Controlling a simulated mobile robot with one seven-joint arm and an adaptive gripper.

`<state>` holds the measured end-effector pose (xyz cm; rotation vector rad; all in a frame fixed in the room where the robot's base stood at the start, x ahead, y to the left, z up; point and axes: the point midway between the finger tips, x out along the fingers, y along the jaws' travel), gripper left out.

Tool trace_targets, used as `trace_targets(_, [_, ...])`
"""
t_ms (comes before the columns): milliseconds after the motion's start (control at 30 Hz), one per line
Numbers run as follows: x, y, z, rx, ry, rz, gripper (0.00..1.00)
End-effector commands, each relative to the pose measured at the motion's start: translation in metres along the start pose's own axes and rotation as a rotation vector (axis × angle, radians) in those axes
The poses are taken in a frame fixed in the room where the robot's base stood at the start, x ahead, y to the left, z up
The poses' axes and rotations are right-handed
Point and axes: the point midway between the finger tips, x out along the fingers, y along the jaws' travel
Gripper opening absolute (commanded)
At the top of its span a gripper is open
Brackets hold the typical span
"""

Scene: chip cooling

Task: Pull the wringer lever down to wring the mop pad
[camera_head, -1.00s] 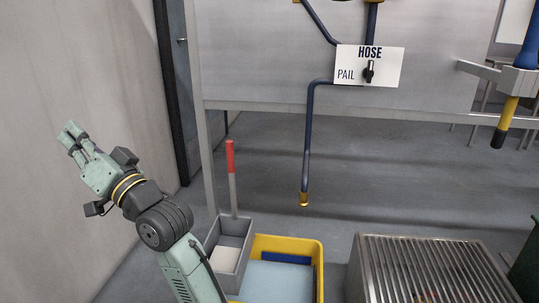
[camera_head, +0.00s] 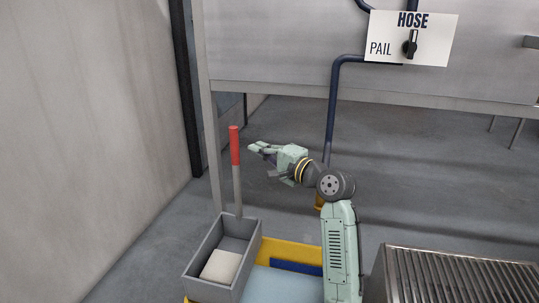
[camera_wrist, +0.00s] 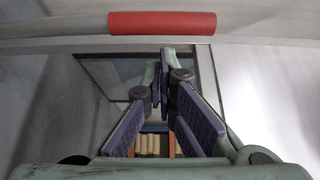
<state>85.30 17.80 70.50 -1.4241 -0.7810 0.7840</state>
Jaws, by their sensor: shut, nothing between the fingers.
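The wringer lever (camera_head: 237,180) stands upright at the back of the grey wringer box, with a red grip (camera_head: 234,146) at its top. In the wrist view the red grip (camera_wrist: 162,23) lies across the top, beyond my fingertips. The wringer box (camera_head: 250,248) holds a pale pad (camera_head: 220,267), which appears to be the mop pad. My gripper (camera_head: 254,147) is just right of the red grip in the head view, pointing left towards it. In the wrist view my gripper (camera_wrist: 168,52) has its fingers together with nothing between them.
The yellow bucket (camera_head: 300,252) stands beside and under the wringer box. A metal slatted grate (camera_head: 460,285) is at lower right. A HOSE/PAIL sign (camera_head: 430,35) hangs on the steel panel, with a dark blue pipe (camera_head: 333,110) below. A wall stands at left.

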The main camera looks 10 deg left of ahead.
Motion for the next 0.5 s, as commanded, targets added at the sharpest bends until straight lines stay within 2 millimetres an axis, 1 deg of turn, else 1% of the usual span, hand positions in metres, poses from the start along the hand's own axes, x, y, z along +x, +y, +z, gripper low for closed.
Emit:
trace_targets(33, [0.010,0.001,0.000,-0.001,-0.002,0.001,0.00])
trace_targets(100, [0.022,0.000,0.000,-0.001,-0.002,0.000,0.00])
trace_targets(200, [0.035,0.000,0.000,-0.001,-0.001,0.000,0.00])
trace_targets(333, [0.045,0.000,0.000,-0.001,0.000,0.000,0.00])
trace_targets(500, [0.049,0.000,0.000,-0.002,0.001,-0.001,0.00])
